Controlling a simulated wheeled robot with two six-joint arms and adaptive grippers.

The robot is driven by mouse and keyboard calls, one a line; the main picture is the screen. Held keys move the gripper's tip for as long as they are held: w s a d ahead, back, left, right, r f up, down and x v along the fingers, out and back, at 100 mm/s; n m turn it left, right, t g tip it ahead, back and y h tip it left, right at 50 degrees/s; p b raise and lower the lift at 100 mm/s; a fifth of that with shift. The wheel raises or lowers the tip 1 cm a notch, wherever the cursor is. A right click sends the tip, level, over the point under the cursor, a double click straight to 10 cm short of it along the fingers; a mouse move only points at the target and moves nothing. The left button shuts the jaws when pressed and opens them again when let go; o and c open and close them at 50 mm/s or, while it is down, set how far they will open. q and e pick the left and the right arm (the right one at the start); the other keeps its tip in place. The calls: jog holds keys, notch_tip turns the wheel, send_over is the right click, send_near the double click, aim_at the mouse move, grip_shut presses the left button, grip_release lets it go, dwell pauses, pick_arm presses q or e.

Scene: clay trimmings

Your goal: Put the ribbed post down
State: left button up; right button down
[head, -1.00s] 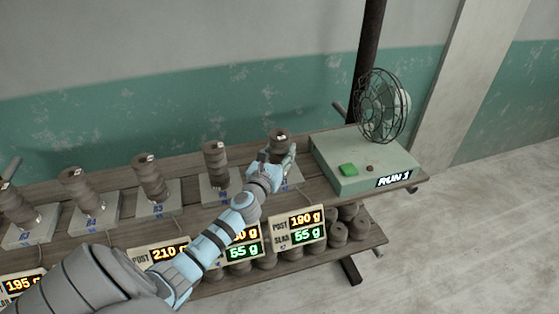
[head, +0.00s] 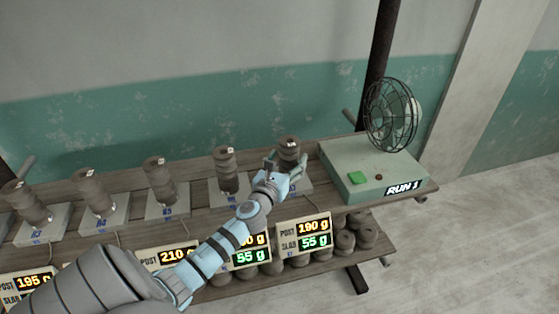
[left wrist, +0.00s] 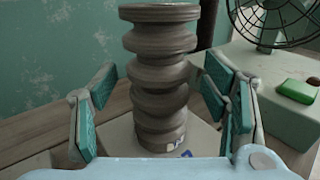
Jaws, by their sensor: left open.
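The ribbed post (left wrist: 160,80) is a grey-brown clay column that stands upright on a pale slab (left wrist: 203,135) in the left wrist view. In the head view this post (head: 289,148) is the rightmost in the row, its lower part hidden by my gripper. My left gripper (head: 284,172) is at the post. In the left wrist view its padded fingers (left wrist: 160,105) are spread on both sides of the post, with a gap on each side. My right gripper is not in view.
More ribbed posts stand on slabs to the left, the nearest post (head: 226,170) close by. A green box (head: 376,178) with a button and a wire fan (head: 391,114) is at right. Weight displays (head: 304,235) and clay rolls (head: 345,240) are below.

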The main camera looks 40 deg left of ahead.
pick_arm(q)
jog(key=v, duration=1)
jog(key=shift+s, duration=0.4)
jog(key=shift+d, duration=0.1)
